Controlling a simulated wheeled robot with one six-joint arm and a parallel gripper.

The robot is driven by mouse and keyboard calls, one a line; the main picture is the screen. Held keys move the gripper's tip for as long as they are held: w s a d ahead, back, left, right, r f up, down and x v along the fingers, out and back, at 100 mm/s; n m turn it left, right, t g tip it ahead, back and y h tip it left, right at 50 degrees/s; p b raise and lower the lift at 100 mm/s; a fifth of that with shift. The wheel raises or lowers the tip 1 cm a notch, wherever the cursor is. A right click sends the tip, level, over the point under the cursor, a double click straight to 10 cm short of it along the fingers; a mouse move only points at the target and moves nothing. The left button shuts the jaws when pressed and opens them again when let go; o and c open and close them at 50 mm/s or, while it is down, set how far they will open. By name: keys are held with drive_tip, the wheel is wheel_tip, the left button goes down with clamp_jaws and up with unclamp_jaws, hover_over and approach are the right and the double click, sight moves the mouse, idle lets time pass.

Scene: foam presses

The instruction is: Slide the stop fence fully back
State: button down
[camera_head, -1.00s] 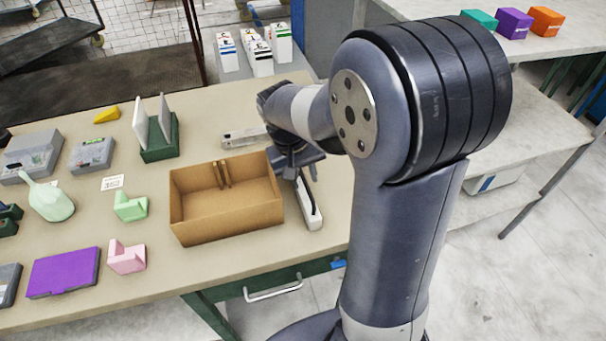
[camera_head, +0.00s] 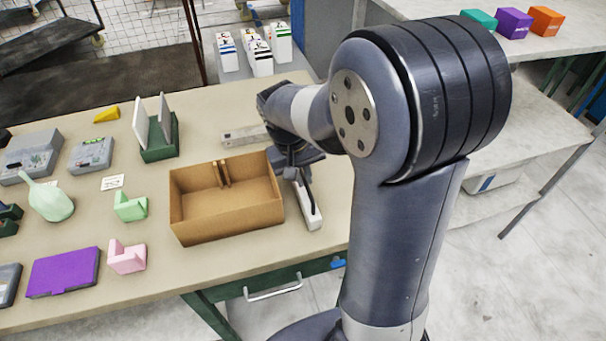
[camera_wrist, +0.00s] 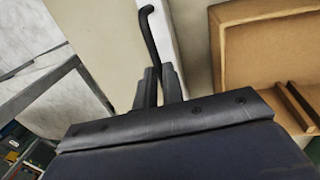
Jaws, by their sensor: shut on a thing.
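My gripper (camera_wrist: 158,85) points down near the table's right side, just right of the cardboard box. In the wrist view its two dark fingers are close together on a thin black bent rod (camera_wrist: 150,33). The rod runs along a narrow white bar (camera_wrist: 166,28), and its free end hooks to the left. In the head view the white bar (camera_head: 304,205) lies lengthwise near the table's front right edge, its far end hidden by my gripper (camera_head: 301,172). I cannot tell for certain which part is the stop fence.
The open cardboard box (camera_head: 228,222) stands close to the left of my gripper. A grey metal bar (camera_head: 243,136) lies behind the box. A green stand with white plates (camera_head: 160,150) is farther left. The table's right edge is near; open table lies behind my arm.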

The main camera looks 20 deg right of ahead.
drive_tip(key=d, duration=1.3)
drive_tip(key=shift+d, duration=0.2)
drive_tip(key=shift+r, duration=0.1)
drive_tip(key=c, duration=1.7)
unclamp_jaws()
drive_tip(key=shift+d, duration=0.15)
drive_tip(key=shift+o, duration=0.9)
wheel_tip(320, 180, up, 10)
drive_tip(key=a, duration=0.2)
drive_tip(key=shift+r, duration=0.25)
drive_tip(key=shift+a+f, duration=0.1)
drive_tip(key=shift+f, duration=0.05)
